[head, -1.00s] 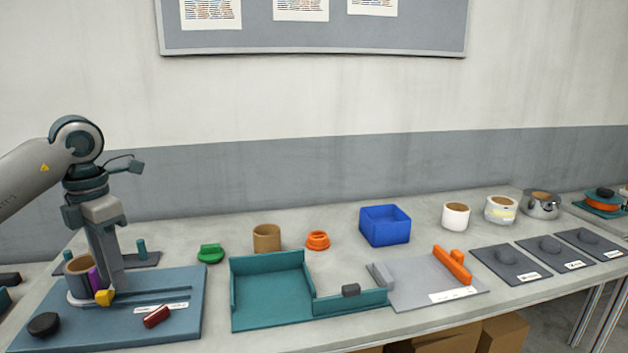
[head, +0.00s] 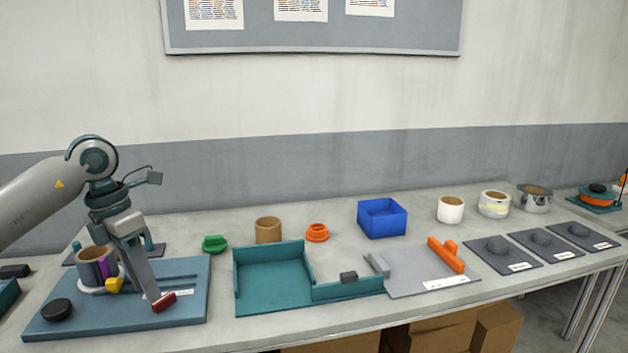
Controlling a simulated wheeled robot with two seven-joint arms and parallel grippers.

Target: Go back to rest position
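My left gripper (head: 152,296) comes in from the left over the blue-grey base board (head: 60,327). Its fingers slant down to the right and end at a small dark red block (head: 165,302) near the board's front right. I see the fingers edge-on, so I cannot tell whether they grip the block or only overlap it in view. A tan reel (head: 95,254) with purple and yellow parts stands in a light holder on the board, left of the fingers. My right gripper is not in view.
A black knob (head: 57,310) sits on the board's front left. To the right are a green part (head: 214,244), a teal tray (head: 275,308), a blue bin (head: 382,232), several reels and grey pads. The air above the table is clear right of my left arm.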

